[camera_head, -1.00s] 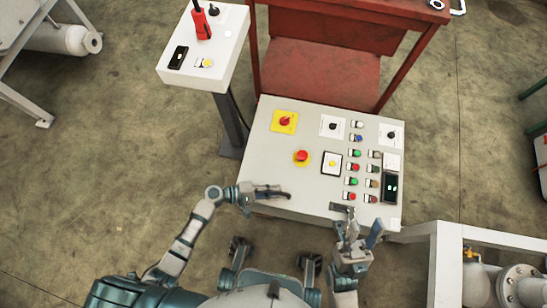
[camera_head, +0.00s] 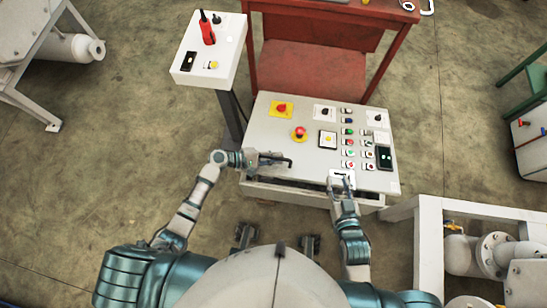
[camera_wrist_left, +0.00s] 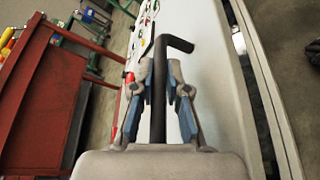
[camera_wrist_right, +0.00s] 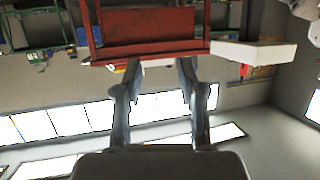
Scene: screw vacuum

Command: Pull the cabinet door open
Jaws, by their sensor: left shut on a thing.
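The cabinet (camera_head: 262,140) has a light sloping top with buttons and knobs. A dark gap (camera_head: 300,187) runs along its front edge, above a light front panel (camera_head: 300,198) that stands slightly out from it. My left gripper (camera_head: 272,160) is at the front left corner of the top, shut on a black bent bar (camera_head: 287,161). In the left wrist view the bar (camera_wrist_left: 158,95) runs between the fingers and bends right at its far end. Whether it is fixed to the cabinet cannot be told. My right gripper (camera_head: 342,182) is open and appears empty at the front right edge.
A white pedestal box (camera_head: 210,70) with a red-handled item (camera_head: 208,35) stands at the back left. A red table (camera_head: 310,70) is behind the cabinet. A white pipe frame (camera_head: 428,240) stands close at the right. Floor at the left is open.

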